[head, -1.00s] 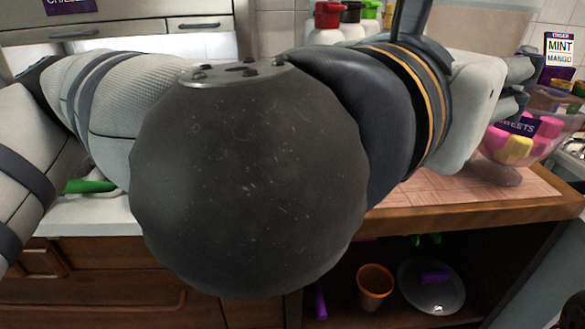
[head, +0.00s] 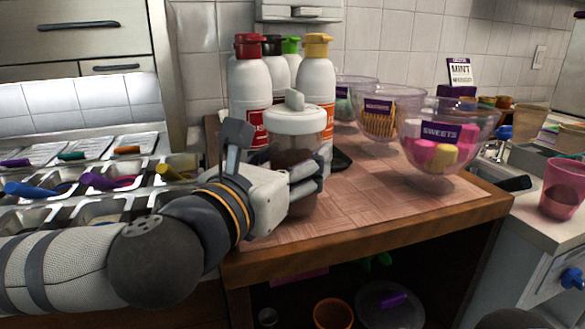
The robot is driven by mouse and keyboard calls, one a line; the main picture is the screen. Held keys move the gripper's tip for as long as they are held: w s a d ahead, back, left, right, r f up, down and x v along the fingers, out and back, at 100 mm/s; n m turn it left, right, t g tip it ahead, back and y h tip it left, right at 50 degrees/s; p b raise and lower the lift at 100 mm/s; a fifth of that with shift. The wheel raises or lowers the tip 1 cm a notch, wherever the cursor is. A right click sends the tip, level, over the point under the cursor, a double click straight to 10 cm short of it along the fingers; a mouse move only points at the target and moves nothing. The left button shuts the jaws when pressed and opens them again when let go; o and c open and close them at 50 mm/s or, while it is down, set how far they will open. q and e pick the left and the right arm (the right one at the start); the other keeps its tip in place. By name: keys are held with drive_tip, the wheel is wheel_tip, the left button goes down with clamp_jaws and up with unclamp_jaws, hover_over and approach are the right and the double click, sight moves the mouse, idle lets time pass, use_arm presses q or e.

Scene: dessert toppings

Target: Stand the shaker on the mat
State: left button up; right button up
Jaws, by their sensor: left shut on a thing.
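The shaker (head: 296,122) is a clear container with brownish contents and a white lid. It is upright in front of the sauce bottles. My left gripper (head: 304,180) comes in from the left and is shut on the shaker's lower body, hiding part of it. I cannot tell whether its base touches the counter. A dark flat thing, which looks like the mat (head: 342,160), shows just behind and right of the shaker; the shaker and bottles hide part of it. My right gripper is not in view.
Sauce bottles with red (head: 249,85), black, green and yellow (head: 317,85) caps stand close behind the shaker. Clear bowls, including a sweets bowl (head: 442,140), stand at the right. The counter (head: 400,205) is clear between shaker and sweets bowl. Topping trays (head: 105,210) lie left.

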use_arm(q)
drive_tip(key=shift+f, duration=0.3)
drive_tip(key=shift+f, duration=0.2)
drive_tip(key=o, duration=1.4)
drive_tip(key=shift+o, duration=0.2)
